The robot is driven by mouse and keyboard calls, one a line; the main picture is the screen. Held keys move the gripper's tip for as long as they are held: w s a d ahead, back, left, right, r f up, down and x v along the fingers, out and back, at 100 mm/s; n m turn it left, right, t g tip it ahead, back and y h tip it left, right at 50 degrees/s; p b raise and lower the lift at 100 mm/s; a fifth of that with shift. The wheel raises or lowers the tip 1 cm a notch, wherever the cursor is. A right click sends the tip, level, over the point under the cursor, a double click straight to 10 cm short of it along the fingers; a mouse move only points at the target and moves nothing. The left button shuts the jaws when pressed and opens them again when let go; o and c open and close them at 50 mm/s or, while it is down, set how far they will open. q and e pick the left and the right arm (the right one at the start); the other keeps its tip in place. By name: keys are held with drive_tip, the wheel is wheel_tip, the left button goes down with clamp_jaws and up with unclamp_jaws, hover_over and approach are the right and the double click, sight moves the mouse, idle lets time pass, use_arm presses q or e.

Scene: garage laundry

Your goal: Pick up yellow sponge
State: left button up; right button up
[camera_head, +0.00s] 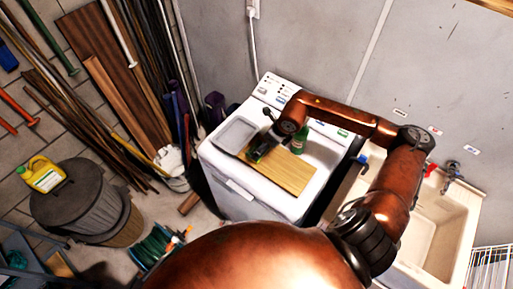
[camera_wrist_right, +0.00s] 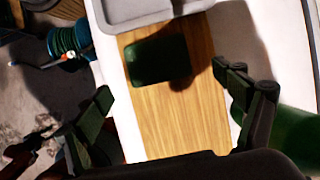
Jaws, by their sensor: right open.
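No plainly yellow sponge face shows. In the right wrist view a dark green, rounded rectangular pad (camera_wrist_right: 160,58) lies on the wooden board (camera_wrist_right: 190,120); it may be the sponge with its scouring side up. My right gripper (camera_wrist_right: 168,100) is open, its fingers apart above the board, with the pad ahead of and between them, not touched. In the head view my right gripper (camera_head: 259,149) hangs over the left part of the board (camera_head: 285,176) on the washing machine and hides much of the pad. My left gripper is not in view.
A green bottle (camera_head: 298,145) stands close beside my right gripper; its side shows near the right finger (camera_wrist_right: 300,135). A grey tray (camera_head: 236,134) lies left of the board on the white washing machine (camera_head: 240,190). A sink (camera_head: 440,225) is at right.

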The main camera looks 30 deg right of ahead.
drive_tip(key=shift+x, duration=0.85)
drive_tip(key=p+x, duration=0.1)
drive_tip(key=x, duration=0.3)
drive_tip(key=shift+w+a+p, duration=0.25)
drive_tip(key=shift+w+p, duration=0.05)
drive_tip(key=shift+p, duration=0.1)
drive_tip(key=shift+f, duration=0.25)
drive_tip(key=shift+c, duration=0.4)
drive_tip(key=c, duration=0.7)
